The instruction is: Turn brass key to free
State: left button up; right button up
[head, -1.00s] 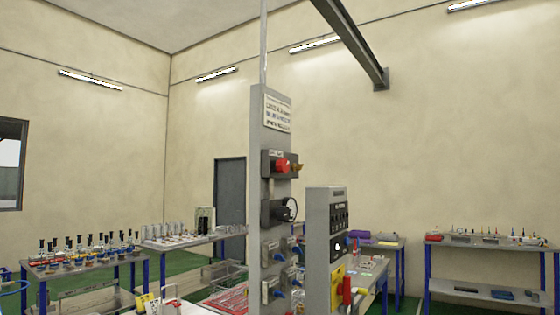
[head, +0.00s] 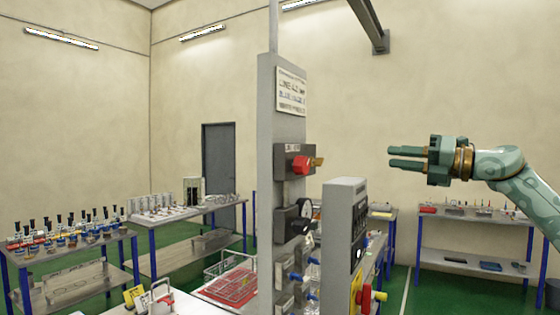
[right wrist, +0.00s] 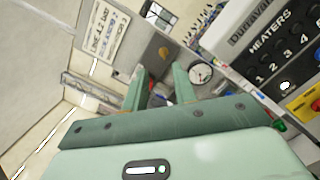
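The brass key (head: 317,161) sticks out to the right of a dark grey box (head: 290,148) on the tall grey post. A red knob (head: 301,165) sits beside it on the same box. My right gripper (head: 390,157) is to the right of the key at about the same height in the head view, apart from it, fingers pointing left. In the right wrist view its two fingers (right wrist: 160,84) are spread with nothing between them. A small brownish shape beyond the fingertips there may be the key (right wrist: 163,51). My left gripper is not in view.
Below the box is a round gauge (head: 305,208), then several blue-handled valves. A grey heater panel (head: 345,225) stands right of the post, with a yellow plate and red handle low on it. Benches with parts line the back. The air between gripper and key looks clear.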

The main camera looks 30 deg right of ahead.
jog(key=w+a+f+g, duration=0.1)
jog(key=n+y+p, duration=0.1)
jog(key=p, duration=0.8)
send_near(318, 162)
jog(key=r, duration=0.1)
jog(key=p+x, duration=0.3)
jog(key=x, duration=0.4)
jog(key=shift+w+f+g, duration=0.25)
jog(key=shift+f+g, duration=0.05)
jog(key=shift+f, duration=0.2)
jog(key=shift+d, duration=0.1)
grip_shut()
